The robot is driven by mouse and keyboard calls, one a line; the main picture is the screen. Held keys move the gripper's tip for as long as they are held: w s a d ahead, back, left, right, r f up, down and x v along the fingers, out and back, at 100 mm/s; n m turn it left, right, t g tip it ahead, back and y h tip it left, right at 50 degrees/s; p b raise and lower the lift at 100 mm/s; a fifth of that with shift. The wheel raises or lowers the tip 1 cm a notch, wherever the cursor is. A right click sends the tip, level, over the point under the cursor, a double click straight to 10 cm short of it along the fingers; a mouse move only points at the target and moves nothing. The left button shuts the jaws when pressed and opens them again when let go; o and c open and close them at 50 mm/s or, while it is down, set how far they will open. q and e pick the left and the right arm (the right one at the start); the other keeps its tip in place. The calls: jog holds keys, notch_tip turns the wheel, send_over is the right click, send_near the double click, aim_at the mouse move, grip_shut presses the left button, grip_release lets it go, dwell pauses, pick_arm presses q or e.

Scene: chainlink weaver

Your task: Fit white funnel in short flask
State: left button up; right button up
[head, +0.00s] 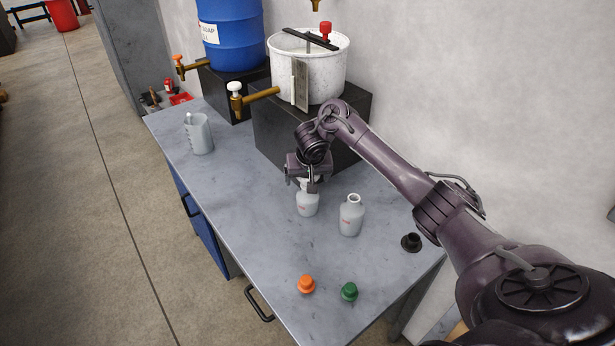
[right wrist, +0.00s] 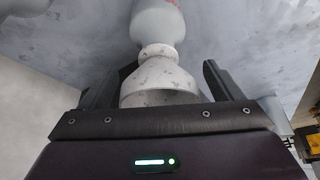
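The short flask (head: 307,206) is a pale grey-white bottle with a red mark, standing upright on the workbench. In the right wrist view the flask (right wrist: 158,22) lies straight ahead. The white funnel (right wrist: 160,77) has its narrow end at the flask's mouth, in line with it; how deep it sits is hidden. My right gripper (head: 310,187) is right above the short flask and covers most of the funnel in the head view. In the right wrist view its two fingers (right wrist: 160,82) stand either side of the funnel, apart, with gaps showing. My left gripper is not in view.
A taller flask (head: 351,217) stands close to the right. Orange (head: 306,285), green (head: 349,291) and black (head: 411,242) pieces lie nearer the front. A beaker (head: 199,134) stands at the left. A white bucket (head: 311,66) with a tap sits on a black block behind.

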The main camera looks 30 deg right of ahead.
jog(key=shift+r, duration=0.1)
jog(key=shift+s+r, duration=0.15)
jog(key=shift+r, duration=0.2)
jog(key=p+v, duration=0.3)
jog(key=v, duration=0.3)
jog(key=shift+s+a+r+p, duration=0.1)
jog(key=shift+s+r+p, duration=0.1)
jog(key=shift+r+p, duration=0.4)
jog(key=shift+f, duration=0.2)
jog(key=shift+a+f, duration=0.1)
